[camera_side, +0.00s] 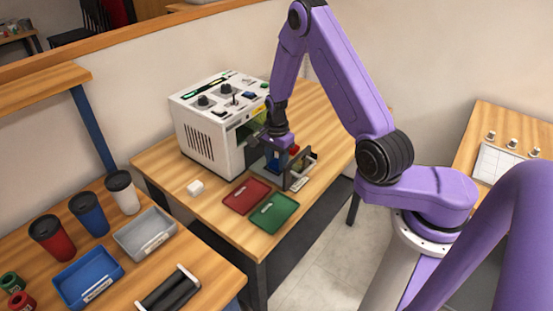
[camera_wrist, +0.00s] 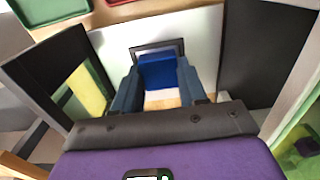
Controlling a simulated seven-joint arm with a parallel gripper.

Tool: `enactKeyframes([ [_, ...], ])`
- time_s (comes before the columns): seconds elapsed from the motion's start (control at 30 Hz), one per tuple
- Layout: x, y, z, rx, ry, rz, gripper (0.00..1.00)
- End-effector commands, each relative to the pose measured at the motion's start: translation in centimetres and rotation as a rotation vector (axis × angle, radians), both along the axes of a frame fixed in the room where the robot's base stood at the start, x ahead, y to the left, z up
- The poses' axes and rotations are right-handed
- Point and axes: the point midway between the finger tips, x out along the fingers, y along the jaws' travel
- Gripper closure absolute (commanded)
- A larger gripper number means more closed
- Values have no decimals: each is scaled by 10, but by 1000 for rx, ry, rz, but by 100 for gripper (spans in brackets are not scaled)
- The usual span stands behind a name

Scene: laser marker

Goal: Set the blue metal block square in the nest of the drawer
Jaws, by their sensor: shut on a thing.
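My gripper (camera_side: 277,152) is at the open drawer (camera_side: 301,181) of the white laser marker in the side view. In the wrist view my gripper (camera_wrist: 158,88) has its two fingers shut on the blue metal block (camera_wrist: 158,72), one on each side. The nest (camera_wrist: 157,46), a dark grey square frame on the drawer's pale floor, shows beyond the block's far edge. The block covers the near part of the nest. I cannot tell whether the block is above the nest or down in it. In the side view my gripper and the drawer walls largely hide the block.
The white marker housing (camera_side: 212,125) stands behind the drawer. Dark drawer walls (camera_wrist: 55,75) rise close on both sides of my gripper. A red tray (camera_side: 247,195) and a green tray (camera_side: 274,213) lie in front. A small white block (camera_side: 196,188) sits at left.

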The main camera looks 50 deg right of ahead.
Motion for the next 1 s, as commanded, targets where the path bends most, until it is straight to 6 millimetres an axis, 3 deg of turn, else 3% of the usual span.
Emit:
enactKeyframes([
  [0.43, -3, -1, -12, 1, 3, -2, 90],
  [0.47, -3, -1, -12, 1, 4, -2, 55],
  [0.53, -3, -2, -12, 1, 5, -2, 33],
  [0.83, -4, -3, -12, 0, 5, -5, 33],
  [1.0, -4, -4, 0, 0, 4, -5, 33],
])
